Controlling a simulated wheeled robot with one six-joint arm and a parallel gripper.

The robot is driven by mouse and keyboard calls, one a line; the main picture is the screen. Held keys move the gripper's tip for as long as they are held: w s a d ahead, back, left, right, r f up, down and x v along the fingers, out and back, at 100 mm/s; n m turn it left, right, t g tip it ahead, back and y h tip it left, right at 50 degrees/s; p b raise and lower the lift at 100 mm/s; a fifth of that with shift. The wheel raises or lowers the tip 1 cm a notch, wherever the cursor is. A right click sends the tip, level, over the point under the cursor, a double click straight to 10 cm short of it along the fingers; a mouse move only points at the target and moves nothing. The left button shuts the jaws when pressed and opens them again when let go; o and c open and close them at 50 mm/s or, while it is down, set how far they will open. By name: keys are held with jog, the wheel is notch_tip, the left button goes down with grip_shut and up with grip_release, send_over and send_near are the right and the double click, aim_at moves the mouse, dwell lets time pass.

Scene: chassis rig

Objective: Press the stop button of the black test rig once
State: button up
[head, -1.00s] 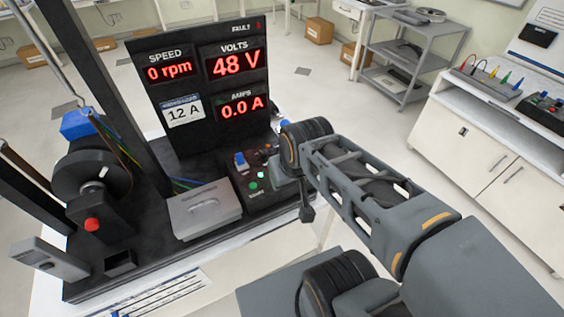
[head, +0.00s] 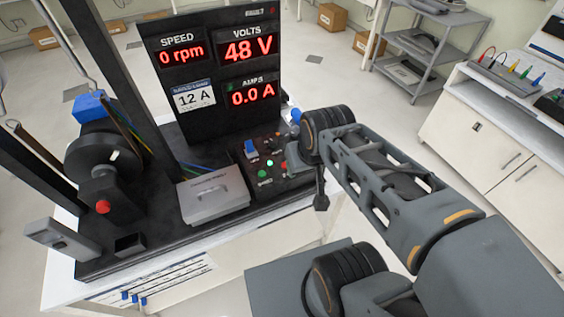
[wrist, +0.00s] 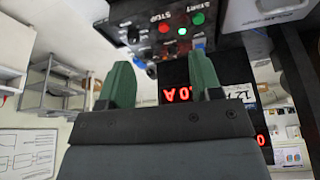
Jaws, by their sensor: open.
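The black test rig (head: 205,100) stands on a white bench, its red displays reading 0 rpm, 48 V and 0.0 A.
A blue switch (head: 250,149) and a lit green lamp (head: 270,162) sit near the buttons. A grey lidded box (head: 213,193) lies left of the panel. A wheel with a red knob (head: 103,207) is further left. A shelf cart (head: 430,50) stands behind.

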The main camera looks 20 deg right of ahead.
jog(key=shift+d, duration=0.2)
dwell(0.3)
